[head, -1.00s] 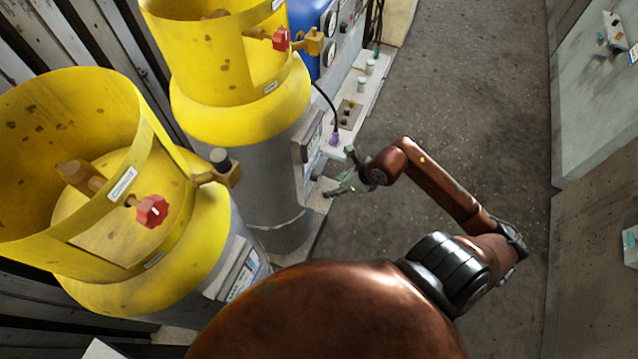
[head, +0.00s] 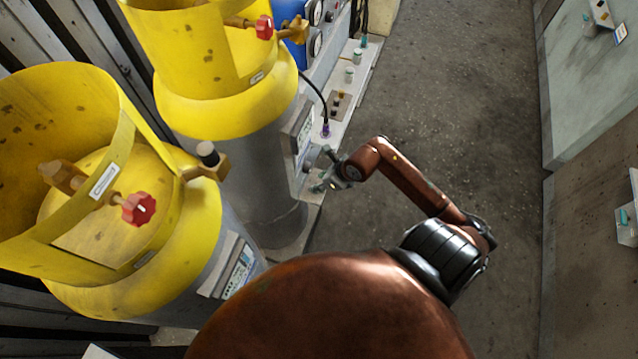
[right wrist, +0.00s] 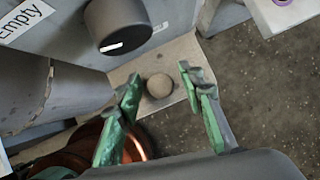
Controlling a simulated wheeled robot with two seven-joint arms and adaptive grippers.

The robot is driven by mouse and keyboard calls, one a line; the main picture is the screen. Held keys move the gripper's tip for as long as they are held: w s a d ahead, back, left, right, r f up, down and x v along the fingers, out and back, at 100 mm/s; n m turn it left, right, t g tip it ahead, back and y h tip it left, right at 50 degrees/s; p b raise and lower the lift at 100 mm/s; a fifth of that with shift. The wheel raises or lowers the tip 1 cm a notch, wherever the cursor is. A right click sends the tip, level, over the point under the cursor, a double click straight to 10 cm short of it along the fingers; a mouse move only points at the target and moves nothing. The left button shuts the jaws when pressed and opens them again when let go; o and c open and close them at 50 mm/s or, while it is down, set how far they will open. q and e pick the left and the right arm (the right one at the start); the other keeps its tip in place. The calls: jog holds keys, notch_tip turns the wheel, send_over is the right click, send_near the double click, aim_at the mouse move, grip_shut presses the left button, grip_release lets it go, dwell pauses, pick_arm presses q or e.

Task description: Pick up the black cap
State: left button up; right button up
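In the right wrist view, a black round knob (right wrist: 118,22) with a white mark sits on a grey panel. A brownish round piece (right wrist: 158,85) shows between my fingers, below the knob. My right gripper (head: 322,170) is beside the far grey cylinder, above the bench edge. Its green-padded fingers (right wrist: 162,88) are apart, with nothing seen gripped. My left gripper is out of view.
Two yellow-topped cylinders fill the left: the near one (head: 190,265) and the far one (head: 225,110), with red valve handles. A light bench (head: 345,95) with a purple plug (head: 326,130) and small parts runs behind my gripper. Open floor (head: 450,110) lies to the right.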

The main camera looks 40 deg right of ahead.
aim_at(319, 181)
jog(key=c, duration=0.8)
jog(key=shift+r, duration=0.5)
notch_tip(319, 181, up, 2)
jog(key=shift+r+p, duration=0.15)
jog(key=shift+p, duration=0.2)
jog(key=s+a+r+p, duration=0.4)
jog(key=s+r, duration=0.5)
jog(key=s, duration=0.4)
jog(key=shift+s+r, duration=0.2)
jog(key=shift+r, duration=0.2)
